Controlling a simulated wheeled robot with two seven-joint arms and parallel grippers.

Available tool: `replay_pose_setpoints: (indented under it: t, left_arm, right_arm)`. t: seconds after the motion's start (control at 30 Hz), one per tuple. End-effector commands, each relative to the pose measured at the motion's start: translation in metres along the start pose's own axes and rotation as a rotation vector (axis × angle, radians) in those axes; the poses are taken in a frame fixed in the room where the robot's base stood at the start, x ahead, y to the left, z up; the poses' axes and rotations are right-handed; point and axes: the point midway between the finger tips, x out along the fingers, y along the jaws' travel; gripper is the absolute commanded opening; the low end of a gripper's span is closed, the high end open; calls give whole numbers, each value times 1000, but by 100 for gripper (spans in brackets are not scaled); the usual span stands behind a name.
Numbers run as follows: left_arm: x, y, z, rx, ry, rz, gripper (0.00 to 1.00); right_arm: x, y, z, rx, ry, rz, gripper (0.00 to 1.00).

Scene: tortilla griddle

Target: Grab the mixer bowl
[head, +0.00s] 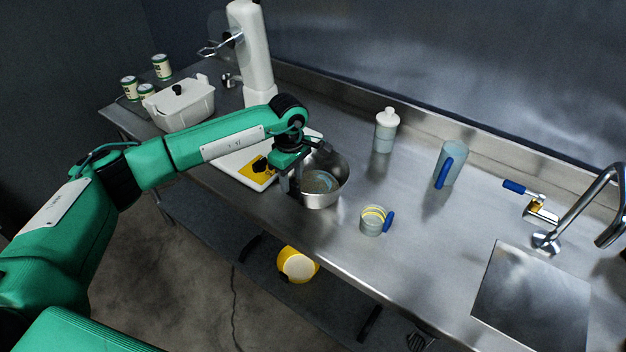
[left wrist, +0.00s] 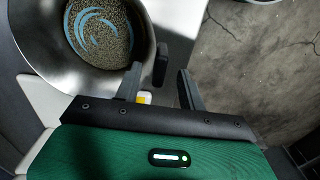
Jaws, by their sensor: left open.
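The steel mixer bowl (head: 334,167) stands on the metal counter, in front of the white mixer (head: 254,55). In the left wrist view the bowl (left wrist: 40,48) fills the upper left; grainy brown stuff and pale blue curved marks show inside. My left gripper (head: 291,184) is at the bowl's left side, fingers pointing down. In the wrist view the open fingers (left wrist: 160,84) are beside the bowl's rim. A dark piece (left wrist: 162,62), maybe the bowl's handle, shows near the gap between them; I cannot tell whether a finger touches it. My right gripper is not in view.
A measuring cup (head: 373,220) stands right of the bowl. A white-lidded jar (head: 385,130), blue-handled pitcher (head: 451,163) and faucet (head: 548,241) are farther right. A white lidded container (head: 183,103) and cans are at left. A yellow container (head: 297,264) is below the counter.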

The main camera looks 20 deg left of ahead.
Motion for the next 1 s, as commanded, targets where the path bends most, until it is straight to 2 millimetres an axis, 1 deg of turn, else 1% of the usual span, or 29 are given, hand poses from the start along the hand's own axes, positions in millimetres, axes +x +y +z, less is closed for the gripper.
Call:
replay_pose_setpoints:
  t: [0.03,0.1,0.2,0.3,0.47,0.5,0.57,0.6,0.7,1.0]
  left_arm:
    - [2,0,0,-1,-1,-3,40]
    - [13,1,1,0,-2,-3,40]
    - [24,1,0,1,0,-1,40]
    - [28,1,0,1,0,1,40]
    - [29,1,0,1,0,1,40]
    - [29,1,0,1,0,1,37]
    - [29,1,0,1,0,1,25]
    - [29,1,0,1,0,1,17]
    - [29,1,0,1,0,1,0]
    - [28,1,0,1,0,0,0]
  right_arm:
    - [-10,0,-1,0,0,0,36]
    - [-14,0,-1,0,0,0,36]
    - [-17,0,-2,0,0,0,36]
    - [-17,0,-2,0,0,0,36]
    - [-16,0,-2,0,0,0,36]
    - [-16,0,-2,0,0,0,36]
    - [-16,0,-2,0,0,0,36]
    - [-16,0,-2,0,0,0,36]
    - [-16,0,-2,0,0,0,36]
    - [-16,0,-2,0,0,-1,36]
